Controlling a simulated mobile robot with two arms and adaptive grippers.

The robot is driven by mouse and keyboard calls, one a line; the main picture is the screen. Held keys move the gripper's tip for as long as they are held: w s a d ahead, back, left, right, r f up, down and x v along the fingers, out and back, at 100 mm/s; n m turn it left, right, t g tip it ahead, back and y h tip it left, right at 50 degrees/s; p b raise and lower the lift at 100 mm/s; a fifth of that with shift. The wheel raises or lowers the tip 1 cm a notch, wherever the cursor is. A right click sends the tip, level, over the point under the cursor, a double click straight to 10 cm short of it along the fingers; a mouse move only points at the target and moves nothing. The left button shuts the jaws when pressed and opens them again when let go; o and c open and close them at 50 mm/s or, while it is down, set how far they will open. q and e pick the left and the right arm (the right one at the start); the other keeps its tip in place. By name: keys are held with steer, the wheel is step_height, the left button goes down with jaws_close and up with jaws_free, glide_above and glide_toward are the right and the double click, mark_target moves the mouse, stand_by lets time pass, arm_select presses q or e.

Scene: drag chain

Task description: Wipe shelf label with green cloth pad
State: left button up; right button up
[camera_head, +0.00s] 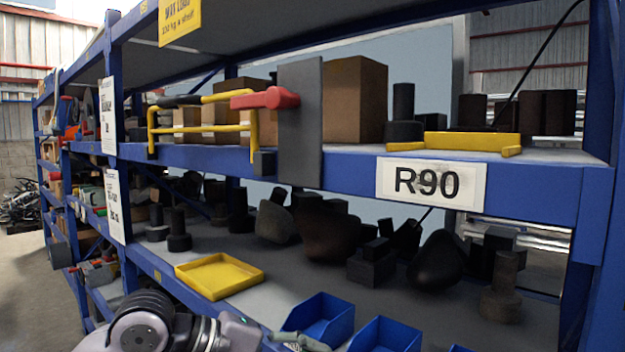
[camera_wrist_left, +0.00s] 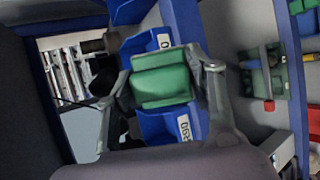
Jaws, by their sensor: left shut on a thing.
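The shelf label (camera_head: 431,183) is a white card reading R90 on the blue beam at the right of the head view. Faint grey smudges show on it. The green cloth pad (camera_wrist_left: 162,79) is between the fingers of my left gripper (camera_wrist_left: 165,78) in the left wrist view, and the gripper is shut on it. In the head view my left arm comes in at the bottom edge, below and left of the label. Its gripper is mostly cut off there, and the pad does not show clearly. The pad is apart from the label. My right gripper is in neither view.
Blue bins (camera_head: 322,318) and a yellow tray (camera_head: 219,275) stand on the lower shelf close to my left arm. A grey plate (camera_head: 300,122) with a red handle (camera_head: 265,98) juts out at the beam left of the label. Dark parts fill the lower shelf behind.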

arm_select(q)
steer(key=s+d+r+m+t+h+p, duration=0.15)
steer(key=s+r, duration=0.25)
steer(key=r, duration=1)
steer(key=s+d+r+n+t+h, duration=0.1)
steer(key=s+r+t+h, duration=0.25)
steer(key=r, duration=0.95)
steer(key=shift+m+y, duration=0.25)
steer(key=shift+y, duration=0.25)
steer(key=w+d+p, duration=0.1)
steer(key=w, duration=0.1)
steer(key=w+d+p, duration=0.1)
steer(key=w+d, duration=0.1)
steer(key=shift+w+d, duration=0.15)
steer(key=shift+w, duration=0.2)
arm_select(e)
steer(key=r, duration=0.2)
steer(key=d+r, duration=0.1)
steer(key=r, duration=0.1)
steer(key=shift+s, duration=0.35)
arm_select(q)
steer(key=shift+w+d+g, duration=0.1)
steer(key=shift+g, duration=0.2)
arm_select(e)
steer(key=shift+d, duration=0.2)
arm_select(q)
steer(key=shift+w+d, duration=0.45)
steer(key=shift+w, duration=0.15)
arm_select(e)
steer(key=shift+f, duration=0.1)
